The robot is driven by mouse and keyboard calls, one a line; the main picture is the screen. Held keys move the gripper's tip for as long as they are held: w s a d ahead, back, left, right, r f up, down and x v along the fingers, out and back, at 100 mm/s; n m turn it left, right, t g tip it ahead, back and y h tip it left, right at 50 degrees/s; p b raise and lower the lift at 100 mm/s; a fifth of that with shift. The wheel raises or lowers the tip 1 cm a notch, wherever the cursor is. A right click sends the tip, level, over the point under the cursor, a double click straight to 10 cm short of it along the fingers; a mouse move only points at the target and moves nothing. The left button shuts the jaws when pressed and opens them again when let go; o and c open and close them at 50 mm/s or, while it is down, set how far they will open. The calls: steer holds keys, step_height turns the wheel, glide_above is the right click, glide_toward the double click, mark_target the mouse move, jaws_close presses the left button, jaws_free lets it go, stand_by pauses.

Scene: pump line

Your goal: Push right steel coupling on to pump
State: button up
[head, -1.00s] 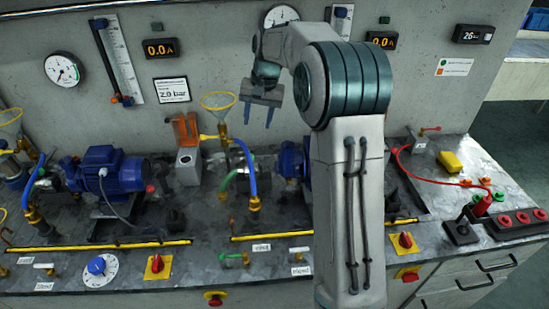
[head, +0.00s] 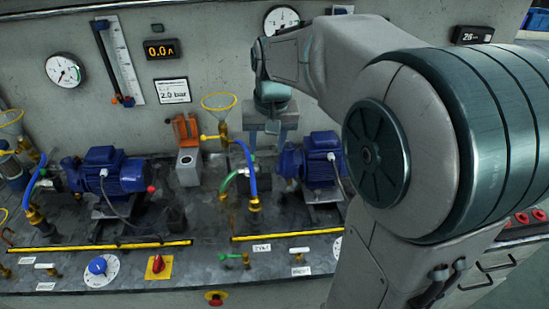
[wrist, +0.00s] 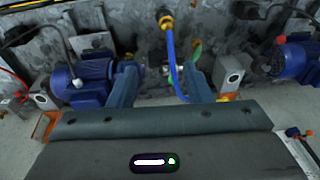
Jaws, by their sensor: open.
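The right pump (head: 318,165) has a blue motor and stands on the bench right of my gripper. It shows at left in the wrist view (wrist: 85,82). My gripper (head: 267,147) is open and empty, pointing down behind the blue hose on the pump's left side. In the wrist view its two fingers (wrist: 160,76) stand apart, with the blue hose (wrist: 171,55) and a small dark-and-silver fitting between them. This fitting seems to be the right steel coupling, but it is small and dim. I cannot tell whether it touches the pump.
A second blue pump (head: 108,170) is farther left. Gauges hang on the wall behind. My arm hides the bench's right side.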

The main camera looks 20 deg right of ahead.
steer(key=shift+n, duration=0.3)
steer(key=shift+s+f, duration=0.2)
steer(key=shift+s, duration=2.7)
